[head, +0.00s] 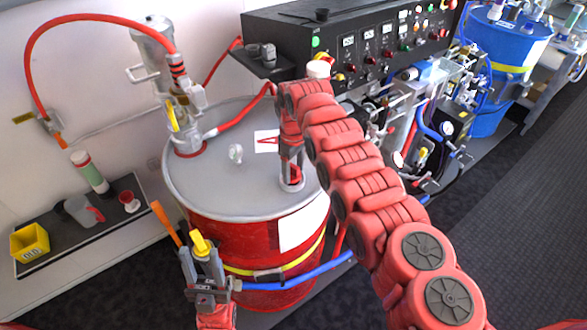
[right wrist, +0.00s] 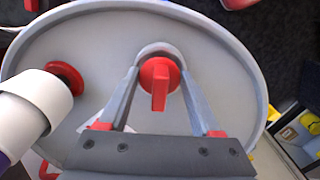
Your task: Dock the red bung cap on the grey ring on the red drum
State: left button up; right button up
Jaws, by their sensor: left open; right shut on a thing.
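The red drum (head: 262,236) stands in the middle with a grey lid (head: 222,190). My right gripper (head: 291,176) reaches down to the lid's front right part. It is shut on the red bung cap (right wrist: 160,84), which has an upright bar handle and sits between the fingertips in the right wrist view. The grey ring (right wrist: 157,47) shows as an arc behind the cap, and the cap overlaps it there. I cannot tell whether the cap is seated in the ring or just above it. My left gripper (head: 203,258) is open in front of the drum, low on the left.
A pump (head: 183,105) with a red hose stands on the lid's back left. A black control panel (head: 350,45) is behind. A shelf (head: 130,215) with a yellow bin (head: 30,240) is at left.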

aim_at(294, 166)
jog(key=shift+f, duration=0.4)
jog(key=o, duration=1.1)
jog(key=shift+r, duration=0.1)
jog(key=shift+r, duration=1.5)
jog(key=shift+r+p, duration=0.35)
jog(key=shift+r, duration=1.8)
jog(key=shift+r+p, duration=0.5)
jog(key=shift+r, duration=1.35)
